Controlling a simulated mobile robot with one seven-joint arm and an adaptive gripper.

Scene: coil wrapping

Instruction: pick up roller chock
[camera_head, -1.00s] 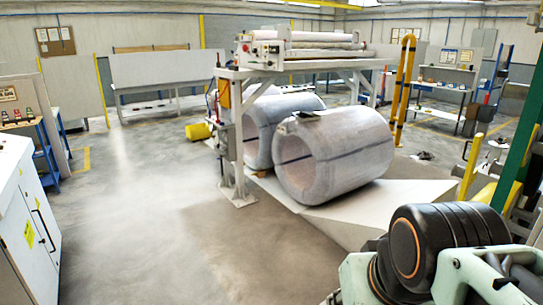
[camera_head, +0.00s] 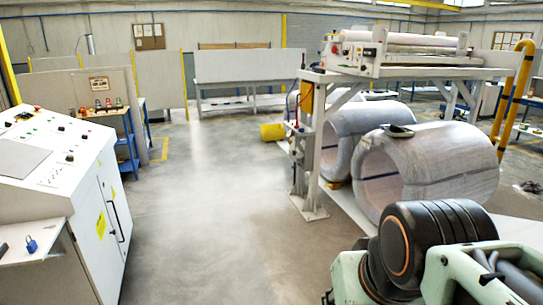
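I cannot make out a roller chock for certain in the head view. Two wrapped coils lie on their sides at the right: the near coil (camera_head: 440,170) and a second coil (camera_head: 350,125) behind it. A small dark item (camera_head: 398,131) lies on top of the near coil; it is too small to identify. A yellow cylinder-like object (camera_head: 272,132) lies on the floor left of the wrapping machine's frame. My arm fills the lower right corner and hides the near coil's lower part. My gripper is not in view.
The wrapping machine (camera_head: 390,62) stands over the coils on white legs. A white control console (camera_head: 60,165) stands at the left, with a blue padlock (camera_head: 31,244) on its low shelf. A blue rack (camera_head: 128,150) is behind it. The grey floor (camera_head: 210,220) between is clear.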

